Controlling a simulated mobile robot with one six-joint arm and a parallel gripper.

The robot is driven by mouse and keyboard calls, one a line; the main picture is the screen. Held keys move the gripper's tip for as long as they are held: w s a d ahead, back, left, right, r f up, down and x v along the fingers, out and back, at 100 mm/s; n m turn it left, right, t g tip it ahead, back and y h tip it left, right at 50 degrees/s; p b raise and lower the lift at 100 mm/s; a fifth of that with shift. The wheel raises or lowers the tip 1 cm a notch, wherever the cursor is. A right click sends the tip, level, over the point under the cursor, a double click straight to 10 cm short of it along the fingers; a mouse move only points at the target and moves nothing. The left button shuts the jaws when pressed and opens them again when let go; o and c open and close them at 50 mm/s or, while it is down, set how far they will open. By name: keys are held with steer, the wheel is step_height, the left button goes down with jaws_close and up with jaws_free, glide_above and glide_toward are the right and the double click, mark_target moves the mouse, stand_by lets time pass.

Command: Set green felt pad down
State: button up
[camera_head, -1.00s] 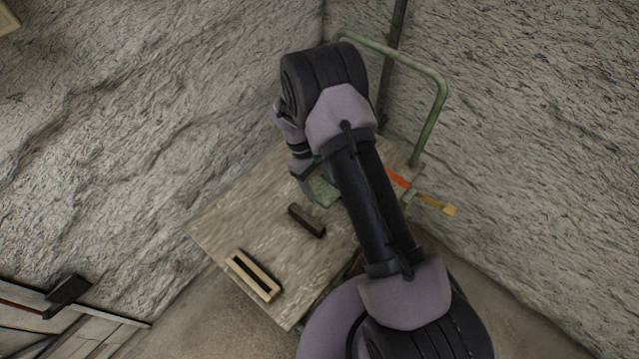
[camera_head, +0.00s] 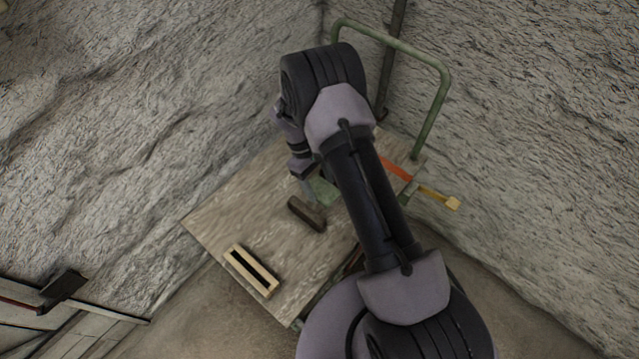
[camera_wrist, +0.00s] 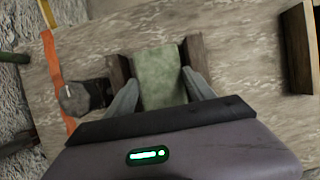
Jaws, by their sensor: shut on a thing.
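The green felt pad (camera_wrist: 158,78) lies between the two grey fingers of my gripper (camera_wrist: 160,84) in the wrist view. The fingers are shut on it from its left and right sides. Brown wooden pieces flank the pad at the fingertips; I cannot tell whether they belong to it. In the head view a bit of the green pad (camera_head: 323,191) shows beside my arm, over the tabletop (camera_head: 225,222). My arm hides the rest of it. I cannot tell whether the pad touches the tabletop.
A pale frame with a dark slot (camera_head: 251,271) lies near the front edge. An orange strip (camera_head: 396,170) and a green rail (camera_head: 440,100) are at the right. Rough walls stand behind.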

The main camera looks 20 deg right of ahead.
steer(key=shift+f+b, duration=2.5)
steer(key=shift+f, duration=0.95)
stand_by(0.5)
steer(key=o, duration=1.4)
steer(key=shift+r+p, duration=1.45)
steer(key=shift+r, duration=0.55)
